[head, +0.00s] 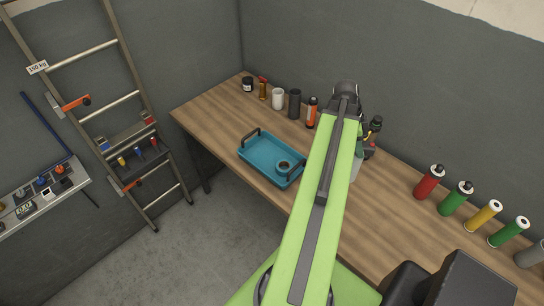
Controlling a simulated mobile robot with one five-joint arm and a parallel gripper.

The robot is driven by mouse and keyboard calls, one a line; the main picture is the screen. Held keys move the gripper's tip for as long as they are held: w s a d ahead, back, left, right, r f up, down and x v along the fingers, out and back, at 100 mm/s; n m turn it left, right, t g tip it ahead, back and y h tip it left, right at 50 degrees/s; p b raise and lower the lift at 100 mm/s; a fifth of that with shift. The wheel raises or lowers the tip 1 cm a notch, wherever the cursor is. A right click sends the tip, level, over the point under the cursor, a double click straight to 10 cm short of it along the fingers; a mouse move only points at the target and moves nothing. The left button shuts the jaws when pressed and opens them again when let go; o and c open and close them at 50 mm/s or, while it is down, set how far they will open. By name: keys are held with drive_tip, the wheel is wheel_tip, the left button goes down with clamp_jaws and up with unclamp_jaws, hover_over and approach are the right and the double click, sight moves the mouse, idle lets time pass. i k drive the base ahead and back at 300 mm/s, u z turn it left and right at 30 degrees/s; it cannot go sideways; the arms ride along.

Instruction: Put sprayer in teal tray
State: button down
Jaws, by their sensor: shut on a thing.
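The teal tray (262,152) lies on the wooden bench, left of my arm. It has dark handles at its two ends, and a small dark round piece (284,166) sits in its near right part. My green arm reaches over the bench. My gripper (369,145) is mostly hidden behind the arm's far end, with dark parts showing at its right. A pale bottle (356,166), seemingly the sprayer, shows partly beside the arm below these parts. My gripper is shut on it, to the right of the tray. Its jaws and the bottle's base are not clear.
Several coloured canisters (455,198) stand at right. A ladder (110,95) leans at left.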

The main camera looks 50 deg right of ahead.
sight(260, 154)
drive_tip(key=u, duration=0.2)
drive_tip(key=i, duration=0.9)
drive_tip(key=u, duration=0.2)
